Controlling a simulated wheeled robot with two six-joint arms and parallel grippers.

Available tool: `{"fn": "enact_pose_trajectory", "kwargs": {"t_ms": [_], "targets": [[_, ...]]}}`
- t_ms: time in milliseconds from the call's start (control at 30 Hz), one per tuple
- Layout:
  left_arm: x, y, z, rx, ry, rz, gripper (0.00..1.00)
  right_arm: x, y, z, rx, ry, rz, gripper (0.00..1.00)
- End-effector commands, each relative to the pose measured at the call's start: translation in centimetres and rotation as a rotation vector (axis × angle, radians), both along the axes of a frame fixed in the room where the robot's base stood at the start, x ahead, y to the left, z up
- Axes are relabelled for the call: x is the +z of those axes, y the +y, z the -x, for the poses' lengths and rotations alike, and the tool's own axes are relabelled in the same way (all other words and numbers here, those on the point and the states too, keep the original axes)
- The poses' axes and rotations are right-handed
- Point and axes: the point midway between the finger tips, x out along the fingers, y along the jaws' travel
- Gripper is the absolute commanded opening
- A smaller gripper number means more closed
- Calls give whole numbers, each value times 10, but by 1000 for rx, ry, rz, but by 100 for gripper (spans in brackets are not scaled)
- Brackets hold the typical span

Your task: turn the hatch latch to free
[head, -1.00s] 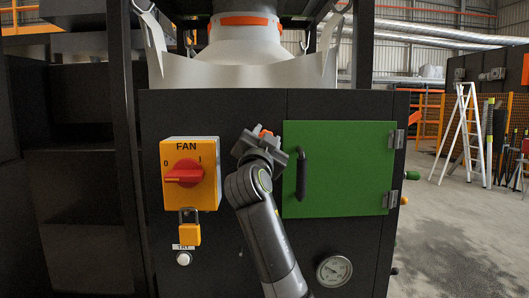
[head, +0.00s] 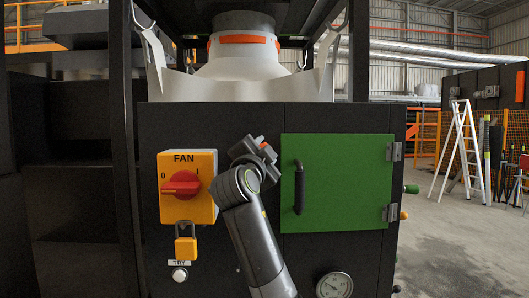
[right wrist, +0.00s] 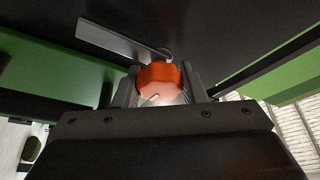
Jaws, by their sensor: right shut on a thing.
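The closed green hatch (head: 345,185) has a black handle (head: 299,188) on its left side and hinges on its right. My right gripper (head: 262,148) is at the panel just left of the hatch's upper left edge. In the right wrist view, the gripper (right wrist: 160,88) is shut on the orange latch knob (right wrist: 158,80), which sits between its fingers. A flat grey latch bar (right wrist: 115,40) runs from the knob toward the upper left, over a dark surface. I cannot tell whether it overlaps the hatch. In the head view the gripper hides most of the latch. My left gripper is not in view.
A yellow fan switch box (head: 188,190) with a red knob is left of my arm, with a yellow padlock (head: 186,247) below. A round gauge (head: 334,285) is below the hatch. A white ladder (head: 459,150) stands far right on open floor.

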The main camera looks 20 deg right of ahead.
Motion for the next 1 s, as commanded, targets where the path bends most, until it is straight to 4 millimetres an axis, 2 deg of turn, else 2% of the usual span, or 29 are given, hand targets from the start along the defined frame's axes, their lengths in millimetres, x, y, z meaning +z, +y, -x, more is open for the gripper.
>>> {"fn": "enact_pose_trajectory", "kwargs": {"t_ms": [133, 167, 300, 667, 867, 1000], "targets": [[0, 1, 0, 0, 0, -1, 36, -1, 1, 0, 3, 0, -4, 0], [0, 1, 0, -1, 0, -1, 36, -1, 1, 0, 3, 0, -3, 41], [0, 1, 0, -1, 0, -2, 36, 0, 0, 0, 2, 0, -2, 59], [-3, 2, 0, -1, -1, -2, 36, -2, 3, 4, 2, -2, -1, 59], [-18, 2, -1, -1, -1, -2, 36, -13, 21, 28, 6, -3, -4, 59], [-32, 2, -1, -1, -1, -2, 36, -22, 40, 56, 8, -3, -4, 59]]}}
